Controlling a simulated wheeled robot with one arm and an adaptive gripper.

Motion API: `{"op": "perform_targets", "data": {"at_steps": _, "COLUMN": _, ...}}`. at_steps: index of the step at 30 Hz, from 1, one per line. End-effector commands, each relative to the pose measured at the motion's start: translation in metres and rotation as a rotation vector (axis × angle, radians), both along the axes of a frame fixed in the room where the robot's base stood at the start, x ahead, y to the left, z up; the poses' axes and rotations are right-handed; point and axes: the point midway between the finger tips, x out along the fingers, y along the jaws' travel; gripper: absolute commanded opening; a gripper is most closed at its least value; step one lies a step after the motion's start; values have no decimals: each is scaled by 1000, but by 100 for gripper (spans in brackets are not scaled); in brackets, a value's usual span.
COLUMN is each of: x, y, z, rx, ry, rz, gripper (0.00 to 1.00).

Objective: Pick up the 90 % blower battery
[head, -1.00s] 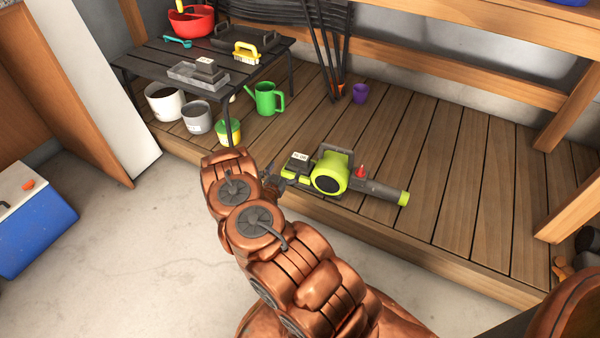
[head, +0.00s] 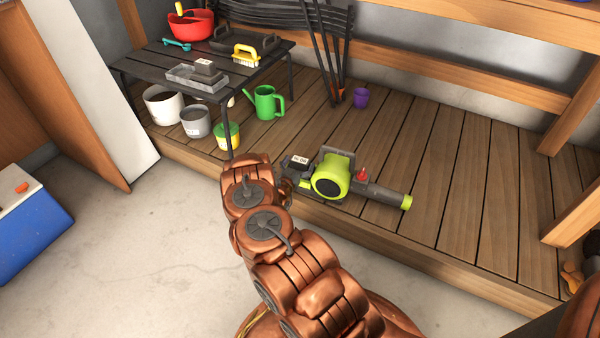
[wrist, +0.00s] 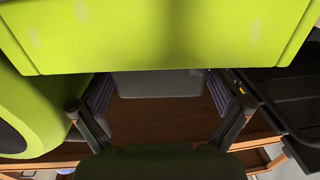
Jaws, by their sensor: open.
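The green and dark grey blower (head: 333,177) lies on the wooden deck. A dark block with a white label, seemingly a battery (head: 297,163), sits at its left end; I cannot read the label. A second dark block with a white label (head: 205,66) rests on the grey tray on the black table. My gripper (wrist: 160,93) is open right beside the blower's left end, mostly hidden behind my arm in the head view. In the wrist view, green casing (wrist: 160,35) fills the top. A grey surface (wrist: 160,83) shows between the fingers; I cannot tell what it is.
The black table (head: 150,70) stands on the deck at the back left, with a red bowl (head: 192,22) and a yellow brush (head: 246,54). Buckets and a green watering can (head: 266,102) stand nearby. A blue cooler (head: 35,225) is at left. The floor in front is clear.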

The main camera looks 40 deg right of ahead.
Motion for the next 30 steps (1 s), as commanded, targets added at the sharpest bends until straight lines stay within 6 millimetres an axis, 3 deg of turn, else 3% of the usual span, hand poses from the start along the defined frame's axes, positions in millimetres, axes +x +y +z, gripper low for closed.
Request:
{"op": "perform_targets", "data": {"at_steps": 8, "x": 2, "y": -5, "z": 0, "rx": 1, "ry": 1, "rz": 1, "gripper": 100}}
{"op": "perform_targets", "data": {"at_steps": 30, "x": 2, "y": -5, "z": 0, "rx": 1, "ry": 1, "rz": 1, "gripper": 23}}
